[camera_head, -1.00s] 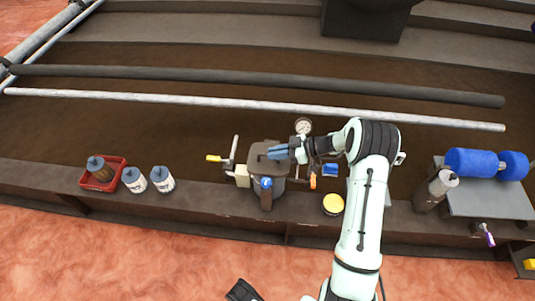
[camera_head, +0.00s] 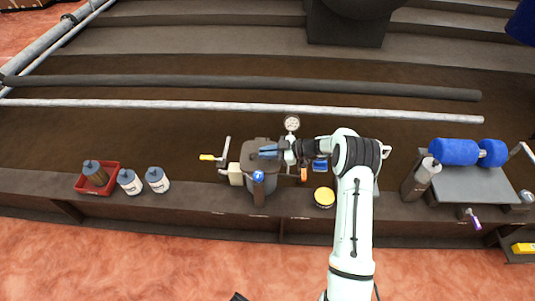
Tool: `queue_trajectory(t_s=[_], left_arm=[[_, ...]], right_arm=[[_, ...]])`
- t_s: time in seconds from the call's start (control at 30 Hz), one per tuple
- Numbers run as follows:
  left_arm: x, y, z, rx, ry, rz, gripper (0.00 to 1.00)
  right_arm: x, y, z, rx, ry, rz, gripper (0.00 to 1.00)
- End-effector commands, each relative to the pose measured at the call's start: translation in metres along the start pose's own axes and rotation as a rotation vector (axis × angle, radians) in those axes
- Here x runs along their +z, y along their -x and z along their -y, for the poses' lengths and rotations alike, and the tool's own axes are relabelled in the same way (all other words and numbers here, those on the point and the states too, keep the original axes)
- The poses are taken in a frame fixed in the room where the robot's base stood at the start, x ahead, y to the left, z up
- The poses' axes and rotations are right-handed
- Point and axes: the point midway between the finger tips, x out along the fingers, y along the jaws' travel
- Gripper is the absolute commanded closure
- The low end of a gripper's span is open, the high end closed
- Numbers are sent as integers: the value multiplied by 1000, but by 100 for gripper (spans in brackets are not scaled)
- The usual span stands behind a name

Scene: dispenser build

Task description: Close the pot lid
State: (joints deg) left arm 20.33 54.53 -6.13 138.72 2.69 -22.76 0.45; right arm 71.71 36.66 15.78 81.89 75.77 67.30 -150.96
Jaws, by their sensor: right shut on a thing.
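The grey pot (camera_head: 247,180) stands on the brown bench near the middle of the head view. Its dark lid (camera_head: 254,146) lies over the top, partly hidden by my gripper; I cannot tell whether it is fully seated. A blue-topped fitting (camera_head: 258,177) stands at the pot's front. My right gripper (camera_head: 268,151) reaches in from the right, at the lid's top, with blue fingers. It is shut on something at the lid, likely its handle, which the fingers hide. Of my left arm, only a dark piece may show at the bottom edge; its gripper is not visible.
A valve with a yellow handle (camera_head: 207,157) is left of the pot and a gauge (camera_head: 292,123) is behind it. A yellow-topped jar (camera_head: 324,197) sits right. White bottles (camera_head: 157,179) and a red tray (camera_head: 97,192) stand left. A grey cylinder (camera_head: 421,179) stands farther right.

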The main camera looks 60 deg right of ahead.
Motion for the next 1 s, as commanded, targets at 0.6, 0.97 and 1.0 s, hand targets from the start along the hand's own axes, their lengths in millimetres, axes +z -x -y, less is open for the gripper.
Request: queue_trajectory(t_s=[0.6, 0.97, 1.0], left_arm=[[0, 0, 0, 1, -1, -1, 100], [-14, 12, -13, 26, -20, -59, 100], [-18, 15, -16, 31, -24, -73, 100]], right_arm=[[11, -2, 10, -19, -21, 15, 62], [10, 44, 8, -15, -20, 17, 62], [9, 54, 8, -14, -20, 18, 62]])
